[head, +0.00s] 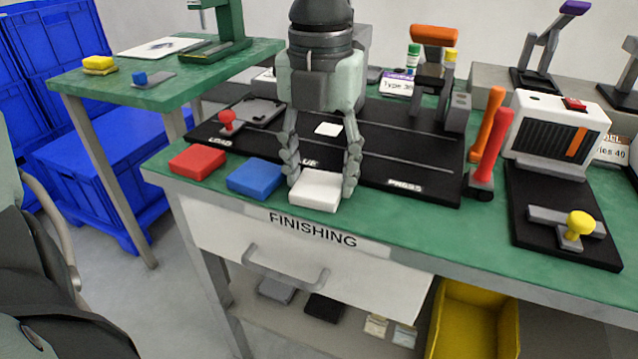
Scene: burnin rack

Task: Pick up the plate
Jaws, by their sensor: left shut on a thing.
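A white, flat, block-like plate (316,191) lies at the front edge of the green bench, above the FINISHING label. My left gripper (320,182) points down over it, with one finger at each side, and is shut on it. The plate looks level and at bench height; I cannot tell whether it is clear of the bench. A blue block (256,177) and a red block (197,161) of similar shape lie in a row to its left. A smaller white piece (328,129) shows behind, between the fingers. My right gripper is not in view.
Behind the plate is a black fixture (410,184) marked LOAD and PRESS, with a red knob (228,121). Red and orange levers (490,140) and a white boxed device (555,135) stand to the right. Below are a drawer (290,266) and a yellow bin (475,320).

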